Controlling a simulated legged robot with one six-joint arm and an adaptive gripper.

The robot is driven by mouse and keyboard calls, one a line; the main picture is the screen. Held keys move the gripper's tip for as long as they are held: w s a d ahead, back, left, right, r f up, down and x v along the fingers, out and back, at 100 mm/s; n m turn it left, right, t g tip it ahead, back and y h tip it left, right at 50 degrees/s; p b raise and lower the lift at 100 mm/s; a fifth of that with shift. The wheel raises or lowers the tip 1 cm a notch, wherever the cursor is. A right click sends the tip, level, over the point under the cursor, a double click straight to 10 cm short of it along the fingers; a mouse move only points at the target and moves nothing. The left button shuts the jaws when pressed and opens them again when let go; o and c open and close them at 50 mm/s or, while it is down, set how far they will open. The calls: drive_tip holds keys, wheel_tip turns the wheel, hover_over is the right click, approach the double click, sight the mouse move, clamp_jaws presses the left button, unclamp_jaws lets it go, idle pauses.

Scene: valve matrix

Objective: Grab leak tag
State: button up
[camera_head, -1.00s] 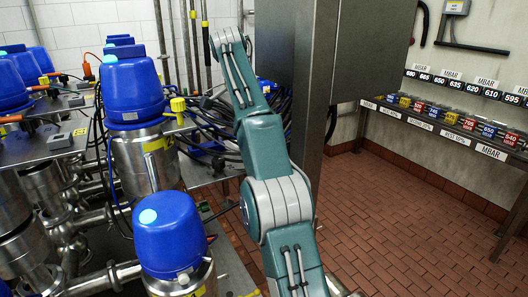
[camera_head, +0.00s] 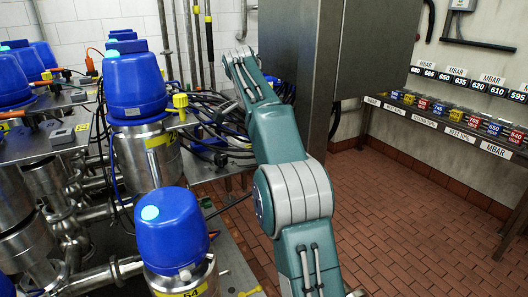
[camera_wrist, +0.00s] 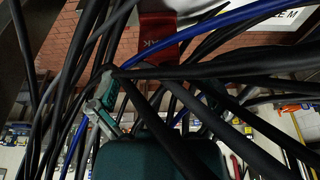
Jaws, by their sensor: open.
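A red leak tag (camera_wrist: 158,38) with white letters, of which "AK" is readable, shows at the top middle of the wrist view. Black cables and a blue cable pass across its lower part. My gripper (camera_wrist: 155,88) is open, its fingers spread below the tag in the picture. Cables cross in front of the fingers and the green palm, and I cannot tell whether they touch. Nothing is visibly held. In the head view my arm reaches toward the cable bundle (camera_head: 205,118), and neither the gripper nor the tag can be made out.
Blue-capped valves (camera_head: 170,230) on steel pipework fill the left. A grey steel cabinet (camera_head: 372,45) stands right of my arm. A shelf with labelled coloured boxes (camera_head: 440,108) runs along the right wall. The red tiled floor (camera_head: 410,220) is open at right.

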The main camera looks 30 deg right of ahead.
drive_tip(key=shift+x, duration=3.05)
drive_tip(key=shift+a, duration=0.1)
drive_tip(key=c, duration=1)
